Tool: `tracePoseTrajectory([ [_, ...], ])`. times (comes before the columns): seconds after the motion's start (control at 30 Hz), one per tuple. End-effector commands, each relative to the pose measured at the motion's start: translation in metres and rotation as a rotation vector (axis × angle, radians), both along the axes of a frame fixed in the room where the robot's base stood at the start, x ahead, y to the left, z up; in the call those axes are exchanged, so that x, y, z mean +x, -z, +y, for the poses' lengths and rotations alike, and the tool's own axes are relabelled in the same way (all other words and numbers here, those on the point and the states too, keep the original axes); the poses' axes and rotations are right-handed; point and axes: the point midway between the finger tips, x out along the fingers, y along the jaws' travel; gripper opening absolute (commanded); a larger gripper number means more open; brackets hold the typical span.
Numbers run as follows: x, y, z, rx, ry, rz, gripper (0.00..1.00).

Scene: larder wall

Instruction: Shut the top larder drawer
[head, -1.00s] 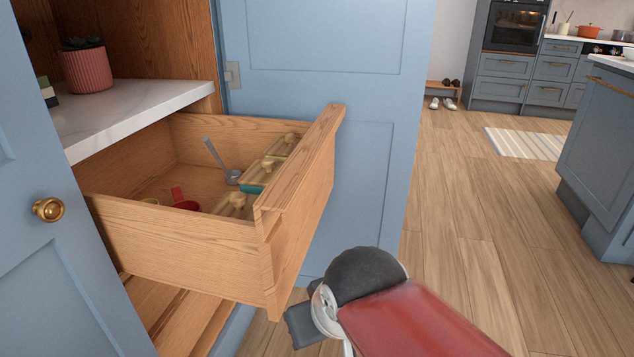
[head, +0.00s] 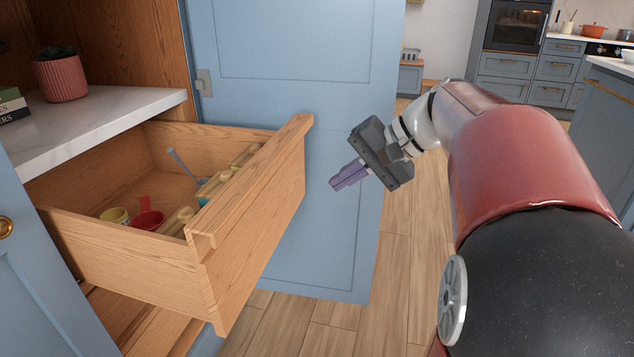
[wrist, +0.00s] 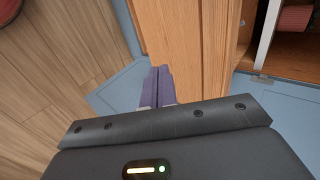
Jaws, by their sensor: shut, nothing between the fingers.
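The top larder drawer (head: 255,205) is pulled well out, with its wooden front standing clear of the cabinet. Inside lie a red scoop (head: 147,218), a yellow cup (head: 115,215), a grey-blue spoon (head: 183,163) and several pale wooden-knobbed pieces. My gripper (head: 337,184) is shut and empty, to the right of the drawer front and apart from it in the head view. Its purple fingers (wrist: 161,85) point toward the wooden drawer front (wrist: 180,35) in the wrist view; whether they touch it cannot be told there.
A blue larder door (head: 290,60) stands open behind the drawer, and another blue door (head: 50,290) is at the near left. A marble shelf (head: 95,125) with a pink plant pot (head: 62,80) is above the drawer. Open wooden floor (head: 400,240) lies to the right.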

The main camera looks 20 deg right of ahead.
Motion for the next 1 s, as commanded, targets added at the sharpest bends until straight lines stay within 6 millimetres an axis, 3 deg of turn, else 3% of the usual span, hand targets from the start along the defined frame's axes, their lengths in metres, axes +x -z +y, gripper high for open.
tracePoseTrajectory([
  [0.43, 0.038, 0.063, 0.055, 0.000, -0.004, 0.005, 0.00],
  [0.7, 0.058, 0.062, 0.083, -0.003, -0.003, 0.002, 0.00],
  [1.0, 0.062, 0.062, 0.087, -0.003, -0.002, 0.001, 0.00],
])
